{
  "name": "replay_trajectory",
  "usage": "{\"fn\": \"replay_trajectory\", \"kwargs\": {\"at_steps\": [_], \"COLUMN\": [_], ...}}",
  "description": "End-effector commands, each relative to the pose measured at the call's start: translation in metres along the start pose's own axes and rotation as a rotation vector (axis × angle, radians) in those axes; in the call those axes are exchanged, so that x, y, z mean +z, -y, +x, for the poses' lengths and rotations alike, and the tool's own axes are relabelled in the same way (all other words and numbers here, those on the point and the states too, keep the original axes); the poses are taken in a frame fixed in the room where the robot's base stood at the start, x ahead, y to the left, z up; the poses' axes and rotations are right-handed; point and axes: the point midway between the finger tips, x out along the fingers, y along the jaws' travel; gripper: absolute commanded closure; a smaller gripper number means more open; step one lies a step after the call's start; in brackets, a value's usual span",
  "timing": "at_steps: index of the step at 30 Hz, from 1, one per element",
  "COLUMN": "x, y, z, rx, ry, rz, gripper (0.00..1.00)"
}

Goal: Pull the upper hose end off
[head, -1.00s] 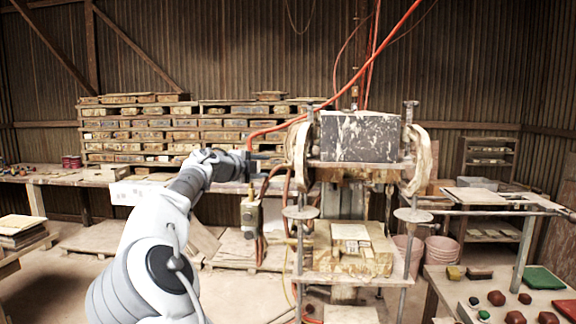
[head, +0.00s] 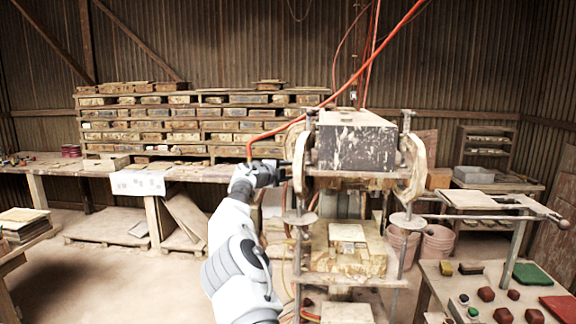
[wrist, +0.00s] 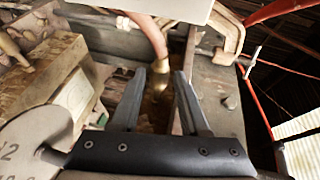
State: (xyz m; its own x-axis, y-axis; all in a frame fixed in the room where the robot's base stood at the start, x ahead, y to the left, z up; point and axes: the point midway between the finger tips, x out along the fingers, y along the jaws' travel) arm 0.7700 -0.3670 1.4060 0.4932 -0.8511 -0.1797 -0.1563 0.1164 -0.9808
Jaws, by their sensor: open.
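In the wrist view a dull red hose (wrist: 147,32) ends in a brass fitting (wrist: 158,80). The fitting shows between and just beyond the fingertips of my gripper (wrist: 159,73). The fingers are open, with a gap visible on either side of the brass; I cannot tell whether either touches it. In the head view my gripper (head: 284,168) is at the left side of the press (head: 350,145), and my arm hides the hose connections there. An orange hose (head: 325,102) runs down from upper right and bends down behind my wrist.
In the wrist view another orange hose (wrist: 262,112) runs at the right, and the press's metal frame is close around the fingers. A loaded rack (head: 205,125) stands behind. A table (head: 465,290) with coloured pieces is at front right. Floor at left is open.

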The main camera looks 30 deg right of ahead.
Motion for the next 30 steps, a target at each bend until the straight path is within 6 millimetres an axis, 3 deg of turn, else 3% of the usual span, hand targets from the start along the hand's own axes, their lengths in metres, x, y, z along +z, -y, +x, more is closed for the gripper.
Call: {"fn": "replay_trajectory", "kwargs": {"at_steps": [14, 21, 30], "x": [-0.0005, -0.0005, -0.0004], "y": [-0.001, -0.0009, -0.001], "z": [0.0086, 0.0085, 0.0084], "rx": [0.001, 0.001, 0.001], "ry": [0.0, 0.0, 0.0], "rz": [0.001, 0.001, 0.001], "gripper": [0.55, 0.99, 1.0]}}
